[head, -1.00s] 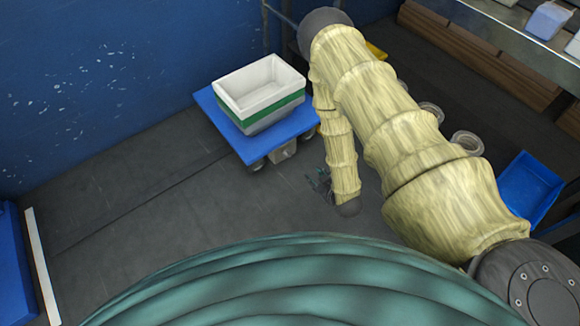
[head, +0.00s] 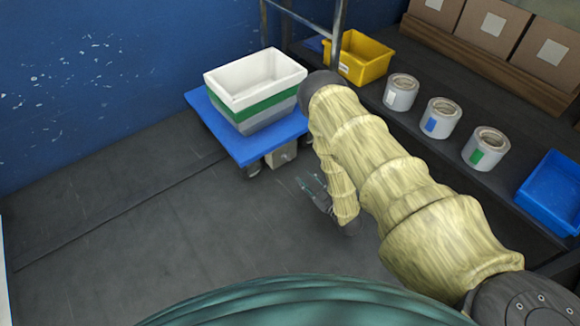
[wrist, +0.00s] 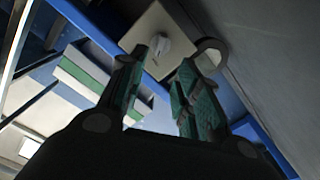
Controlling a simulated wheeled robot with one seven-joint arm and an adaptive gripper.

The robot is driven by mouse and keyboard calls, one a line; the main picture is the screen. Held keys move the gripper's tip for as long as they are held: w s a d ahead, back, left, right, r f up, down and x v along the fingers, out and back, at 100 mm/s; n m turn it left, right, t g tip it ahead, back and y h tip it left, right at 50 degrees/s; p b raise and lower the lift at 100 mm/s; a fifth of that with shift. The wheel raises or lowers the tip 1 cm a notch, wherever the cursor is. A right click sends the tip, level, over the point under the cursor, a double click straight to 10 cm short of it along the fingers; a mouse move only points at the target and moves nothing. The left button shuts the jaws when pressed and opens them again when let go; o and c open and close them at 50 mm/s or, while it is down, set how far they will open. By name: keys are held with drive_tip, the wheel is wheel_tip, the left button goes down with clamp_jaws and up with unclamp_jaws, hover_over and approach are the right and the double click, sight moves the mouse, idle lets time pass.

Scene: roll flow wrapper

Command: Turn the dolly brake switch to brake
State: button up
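The blue dolly (head: 230,140) stands on the floor near the blue wall and carries stacked white, green and grey crates (head: 257,88). A beige switch box (head: 281,156) is fixed under its front edge. In the wrist view the box (wrist: 140,28) shows a whitish knob (wrist: 160,44) on its face. My gripper (head: 309,187) is in front of the box, lower right of it in the head view. In the wrist view my gripper (wrist: 168,70) has its teal fingers apart, with the knob beyond and between the tips. Nothing is between the fingers. Whether a fingertip touches the knob cannot be told.
A dark shelf to the right holds a yellow bin (head: 357,58), several paint cans (head: 441,118) and a blue bin (head: 551,192). Cardboard boxes (head: 487,24) stand behind. A dolly wheel (wrist: 209,56) is close to the right finger. The floor left of the dolly is clear.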

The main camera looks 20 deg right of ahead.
sight(288, 159)
drive_tip(key=b+x, duration=0.5)
drive_tip(key=x, duration=0.4)
drive_tip(key=shift+w+a+f, duration=0.1)
drive_tip(key=shift+w+f, duration=0.05)
drive_tip(key=shift+w, duration=0.2)
drive_tip(key=shift+w+a, duration=0.15)
drive_tip(key=shift+w, duration=0.3)
clamp_jaws()
